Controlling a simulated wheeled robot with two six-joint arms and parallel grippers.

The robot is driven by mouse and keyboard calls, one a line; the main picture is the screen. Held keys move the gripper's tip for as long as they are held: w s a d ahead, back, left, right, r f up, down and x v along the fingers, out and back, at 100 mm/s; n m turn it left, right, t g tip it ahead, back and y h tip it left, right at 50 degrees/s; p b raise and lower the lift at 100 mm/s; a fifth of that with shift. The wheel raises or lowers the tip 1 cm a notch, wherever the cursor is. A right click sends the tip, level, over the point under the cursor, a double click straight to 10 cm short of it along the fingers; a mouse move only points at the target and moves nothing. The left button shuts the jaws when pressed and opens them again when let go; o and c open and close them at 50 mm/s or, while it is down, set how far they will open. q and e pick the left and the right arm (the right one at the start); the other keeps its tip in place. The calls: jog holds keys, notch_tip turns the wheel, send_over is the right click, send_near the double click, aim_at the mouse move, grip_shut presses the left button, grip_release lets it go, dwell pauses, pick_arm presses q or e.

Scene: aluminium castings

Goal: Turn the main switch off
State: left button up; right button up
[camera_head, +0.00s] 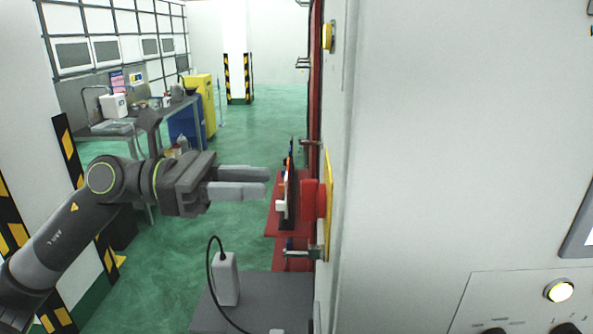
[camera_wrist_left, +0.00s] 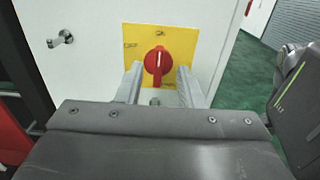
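The main switch is a red rotary knob (camera_wrist_left: 158,64) on a yellow plate (camera_wrist_left: 186,42) fixed to a pale cabinet wall. Its handle stands about upright in the wrist view, with a pale mark near its top. In the head view the knob (camera_head: 313,200) shows from the side, standing out from the plate (camera_head: 328,190). My left gripper (camera_head: 268,182) is open and level, pointing at the knob, with a gap between fingertips and knob. In the wrist view its two fingers (camera_wrist_left: 159,84) frame the knob left and right. My right gripper is not in view.
A cabinet door handle (camera_wrist_left: 62,38) is left of the plate in the wrist view. A grey surface (camera_head: 262,300) with a white corded device (camera_head: 226,278) lies below the arm. A workbench (camera_head: 140,122) stands behind, and green floor is open beyond.

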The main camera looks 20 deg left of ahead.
aim_at(313, 201)
pick_arm(q)
jog(key=p+x, duration=0.3)
jog(key=x, duration=0.3)
jog(key=shift+d, duration=0.35)
jog(key=shift+w, duration=0.1)
jog(key=c, duration=0.6)
jog(key=shift+f, duration=0.1)
grip_shut()
